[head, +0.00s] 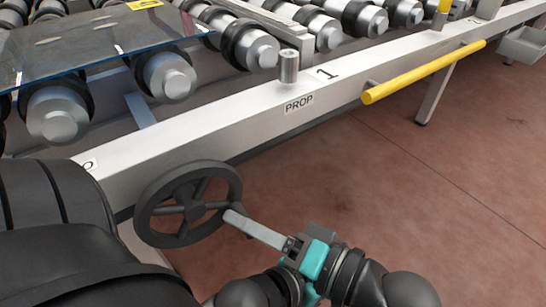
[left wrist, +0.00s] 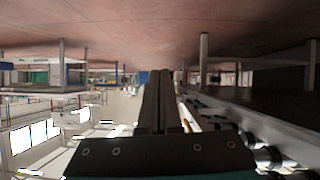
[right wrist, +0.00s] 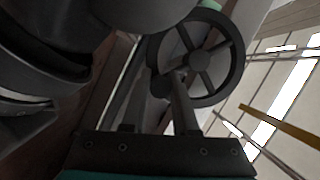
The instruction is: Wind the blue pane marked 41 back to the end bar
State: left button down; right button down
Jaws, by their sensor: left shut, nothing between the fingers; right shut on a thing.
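The blue-tinted glass pane (head: 95,45) lies flat on the rollers at the upper left of the head view. A yellow tag (head: 146,3) sits on it at the top edge; I cannot read its number. A dark spoked handwheel (head: 188,204) is on the front of the machine and also shows in the right wrist view (right wrist: 228,60). My right gripper (head: 230,216) is shut on the handwheel at its right side; its fingertips hide the exact grip. My left gripper (left wrist: 158,100) is shut and empty in the left wrist view.
A white rail (head: 215,118) runs along the machine front, marked 0 and 1, with a short metal post (head: 289,66) above the PROP label. A yellow bar (head: 425,71) sticks out from the rail. Several black-ringed rollers (head: 170,76) line the bed. The reddish floor (head: 400,190) is clear.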

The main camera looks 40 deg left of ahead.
jog(key=shift+w+d+r+n+t+p, duration=0.1)
jog(key=shift+w+r+n+t+p, duration=0.2)
jog(key=shift+r+n, duration=0.4)
pick_arm(q)
jog(key=shift+s+a+f+g+y+p, duration=0.1)
jog(key=shift+s+a+g+y+p, duration=0.15)
jog(key=shift+a+g, duration=0.25)
jog(key=shift+s+a+f+g+y, duration=0.1)
jog(key=shift+a+f+g+y, duration=0.05)
jog(key=shift+a+g+y, duration=0.3)
jog(key=shift+s+a+f+g+y+p, duration=0.1)
jog(key=shift+s+a+g+y+p, duration=0.1)
jog(key=shift+a+g, duration=0.35)
pick_arm(e)
jog(key=shift+w+r+n+t+h, duration=0.15)
jog(key=shift+r+n+t+h, duration=0.4)
jog(key=shift+n, duration=0.55)
jog(key=c, duration=0.7)
grip_release()
pick_arm(q)
jog(key=shift+d, duration=0.1)
